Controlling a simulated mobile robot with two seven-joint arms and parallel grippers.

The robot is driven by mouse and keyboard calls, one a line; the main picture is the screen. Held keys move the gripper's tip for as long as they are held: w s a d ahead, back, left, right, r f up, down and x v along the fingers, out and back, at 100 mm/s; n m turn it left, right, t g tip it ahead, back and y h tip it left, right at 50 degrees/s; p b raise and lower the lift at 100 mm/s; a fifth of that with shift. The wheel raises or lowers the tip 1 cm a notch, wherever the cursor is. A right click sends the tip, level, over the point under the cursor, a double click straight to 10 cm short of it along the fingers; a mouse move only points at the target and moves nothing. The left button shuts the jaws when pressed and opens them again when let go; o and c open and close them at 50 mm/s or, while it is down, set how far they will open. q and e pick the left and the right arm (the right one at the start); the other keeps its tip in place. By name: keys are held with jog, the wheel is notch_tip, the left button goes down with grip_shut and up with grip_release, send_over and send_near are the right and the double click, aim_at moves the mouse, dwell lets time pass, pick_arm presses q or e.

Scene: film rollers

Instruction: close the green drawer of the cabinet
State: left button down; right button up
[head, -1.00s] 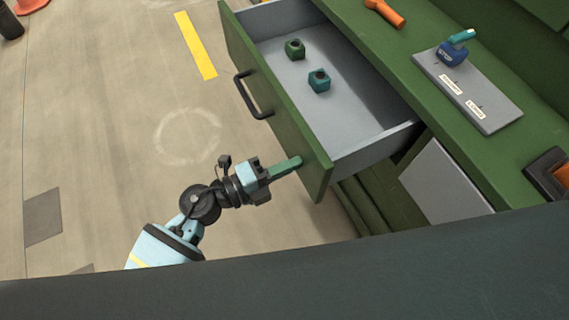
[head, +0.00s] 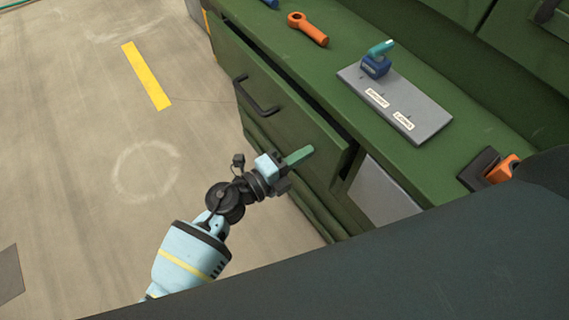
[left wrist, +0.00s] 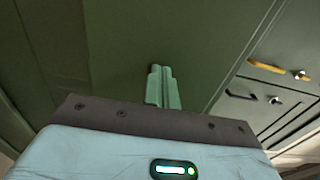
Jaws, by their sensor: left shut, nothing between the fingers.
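The green drawer (head: 285,118) of the cabinet is pushed nearly all the way in, with a thin dark gap along its top edge. Its black handle (head: 256,97) is on the front panel. My left gripper (head: 302,154) is shut and empty, its green fingers at the right part of the drawer front. In the left wrist view the shut fingers (left wrist: 161,88) point at the green panel (left wrist: 130,45); whether they touch it I cannot tell. The drawer's inside is hidden. My right gripper is not in view.
The green countertop (head: 345,140) holds an orange tool (head: 308,28), a grey labelled board (head: 425,112) with a blue object (head: 376,64), and an orange-and-black item (head: 490,168). The floor left of the cabinet is clear, with a yellow stripe (head: 147,76).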

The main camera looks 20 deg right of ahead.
pick_arm(q)
jog(key=shift+x, duration=1.6)
jog(key=shift+r, duration=0.1)
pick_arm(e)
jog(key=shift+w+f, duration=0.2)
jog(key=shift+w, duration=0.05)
pick_arm(q)
jog(key=shift+d+r, duration=0.1)
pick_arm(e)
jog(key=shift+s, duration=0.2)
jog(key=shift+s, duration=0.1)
